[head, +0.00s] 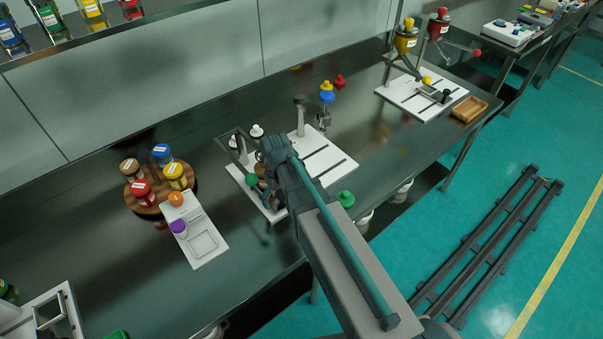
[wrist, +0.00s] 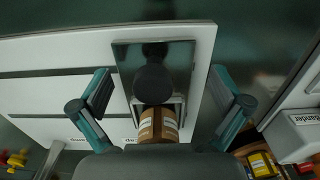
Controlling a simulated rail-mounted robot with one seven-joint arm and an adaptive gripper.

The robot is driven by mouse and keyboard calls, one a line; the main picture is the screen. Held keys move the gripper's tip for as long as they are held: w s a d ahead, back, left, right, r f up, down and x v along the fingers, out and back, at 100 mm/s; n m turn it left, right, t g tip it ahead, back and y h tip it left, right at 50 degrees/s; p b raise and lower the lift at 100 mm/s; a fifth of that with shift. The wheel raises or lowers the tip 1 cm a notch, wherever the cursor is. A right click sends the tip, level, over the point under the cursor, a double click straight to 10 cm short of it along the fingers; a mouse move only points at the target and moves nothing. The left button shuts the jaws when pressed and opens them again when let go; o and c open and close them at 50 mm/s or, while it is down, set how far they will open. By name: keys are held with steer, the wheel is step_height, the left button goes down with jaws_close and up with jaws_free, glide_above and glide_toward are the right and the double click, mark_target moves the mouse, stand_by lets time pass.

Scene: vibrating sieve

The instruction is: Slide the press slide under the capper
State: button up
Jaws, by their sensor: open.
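In the wrist view, what looks like the press slide (wrist: 182,52) is a shiny metal plate over a white slotted base (wrist: 60,55). A dark round knob (wrist: 153,84) stands on it. A brown jar (wrist: 158,126) with a white label sits in a bracket at its near end. My gripper (wrist: 160,92) is open, with one finger on each side of the plate and knob; I see no contact. In the head view my gripper (head: 270,165) is over the white base (head: 330,160) and hides much of the slide. I cannot tell which part is the capper.
A round wooden stand (head: 150,207) with several jars and a white board (head: 207,245) are to the left. A second white station (head: 410,98) and a wooden tray (head: 468,110) are at the right. Upright posts (head: 300,118) on the base are close to my gripper.

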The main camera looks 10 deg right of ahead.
steer(key=shift+r, duration=0.1)
steer(key=shift+r+p, duration=3.05)
steer(key=shift+r, duration=1.4)
